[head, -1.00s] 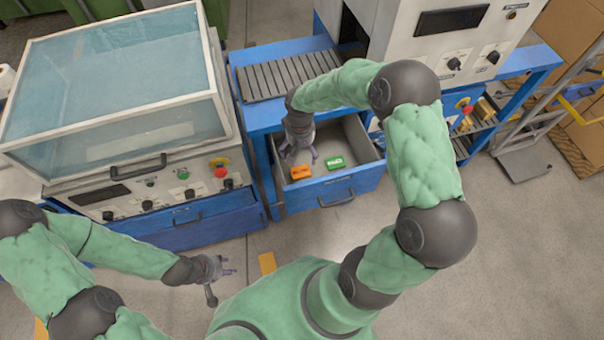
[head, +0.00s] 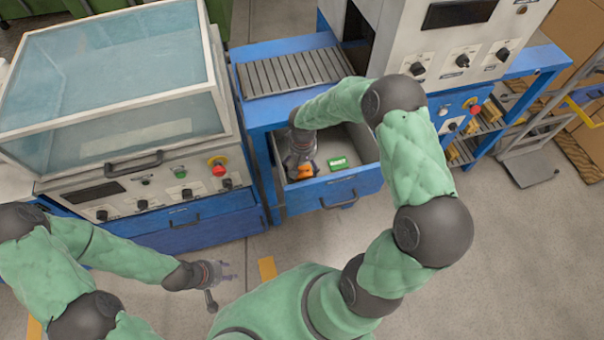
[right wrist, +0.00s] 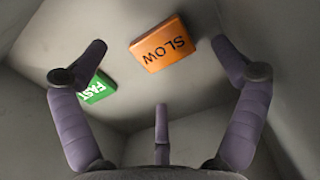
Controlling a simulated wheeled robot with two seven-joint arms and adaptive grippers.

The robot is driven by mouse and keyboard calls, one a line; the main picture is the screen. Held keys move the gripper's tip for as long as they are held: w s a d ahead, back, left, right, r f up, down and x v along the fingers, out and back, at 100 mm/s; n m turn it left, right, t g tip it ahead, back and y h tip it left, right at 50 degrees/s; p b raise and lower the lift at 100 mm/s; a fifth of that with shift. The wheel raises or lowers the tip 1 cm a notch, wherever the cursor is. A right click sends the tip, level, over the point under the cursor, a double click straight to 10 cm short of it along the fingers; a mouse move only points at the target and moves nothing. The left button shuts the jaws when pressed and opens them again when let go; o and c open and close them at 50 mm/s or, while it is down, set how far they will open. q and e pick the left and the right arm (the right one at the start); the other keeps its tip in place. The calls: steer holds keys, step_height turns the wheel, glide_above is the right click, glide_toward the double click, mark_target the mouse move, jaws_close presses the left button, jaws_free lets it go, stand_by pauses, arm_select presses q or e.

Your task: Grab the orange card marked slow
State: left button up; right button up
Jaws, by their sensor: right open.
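The orange card (right wrist: 163,46) marked SLOW lies on the floor of the open drawer (head: 352,188). In the head view the orange card (head: 307,169) is partly hidden by my right gripper (head: 299,166). My right gripper also shows in the right wrist view (right wrist: 158,75), open, its fingers spread and empty, with the orange card ahead between the two outer fingers. It appears apart from the card. A green card (head: 337,163) marked FAST lies to the right in the head view; the green card (right wrist: 97,88) is behind the left finger in the wrist view. My left gripper (head: 226,278) is open and empty, low over the floor.
The drawer walls (right wrist: 60,125) surround my right gripper closely. A roller conveyor (head: 290,73) sits above the drawer, beside a grey machine (head: 455,45). A glass-covered machine (head: 115,90) stands to the left. The floor in front is clear.

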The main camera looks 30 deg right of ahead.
mark_target(302, 173)
step_height(302, 173, down, 4)
steer(key=shift+f+b, duration=0.25)
steer(key=shift+b, duration=0.45)
steer(key=c, duration=1.2)
steer(key=shift+r, duration=0.1)
